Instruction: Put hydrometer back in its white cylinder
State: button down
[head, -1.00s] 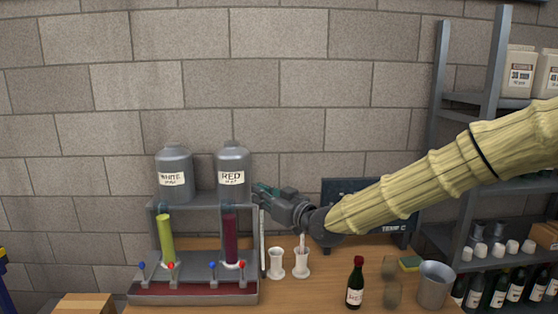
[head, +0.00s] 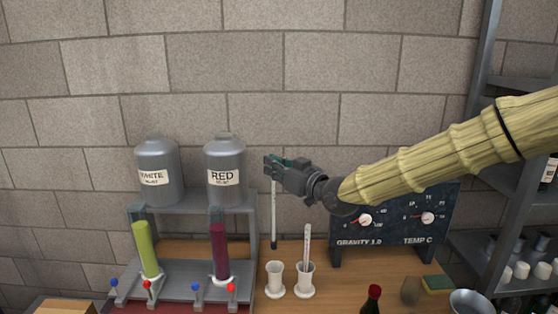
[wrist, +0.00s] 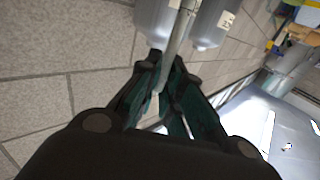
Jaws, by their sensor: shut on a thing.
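My gripper (head: 271,162) is shut on the top of the hydrometer (head: 274,215), a thin pale stem with a dark lower end, hanging about upright. Its lower end is in the air, above the left white cylinder (head: 275,284) in the picture. That cylinder looks empty and stands on the bench. A second white cylinder (head: 304,284) beside it holds a thin glass rod (head: 307,245). In the wrist view, a pale stem (wrist: 154,106) shows between the dark green fingers. The hydrometer's lower end cannot be made out there.
Left stands a rack (head: 195,210) with WHITE (head: 155,175) and RED (head: 225,172) tanks, close to the hydrometer. A dial panel (head: 395,228) is behind right. A bottle (head: 372,300), a glass (head: 411,290), a sponge (head: 437,284) and a metal cup (head: 470,302) are at front right.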

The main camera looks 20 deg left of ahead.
jog(key=shift+w, duration=0.2)
jog(key=shift+f, duration=0.1)
jog(key=shift+f+b, duration=0.7)
jog(key=shift+f, duration=1.05)
jog(key=shift+s+d, duration=0.1)
jog(key=shift+s, duration=0.05)
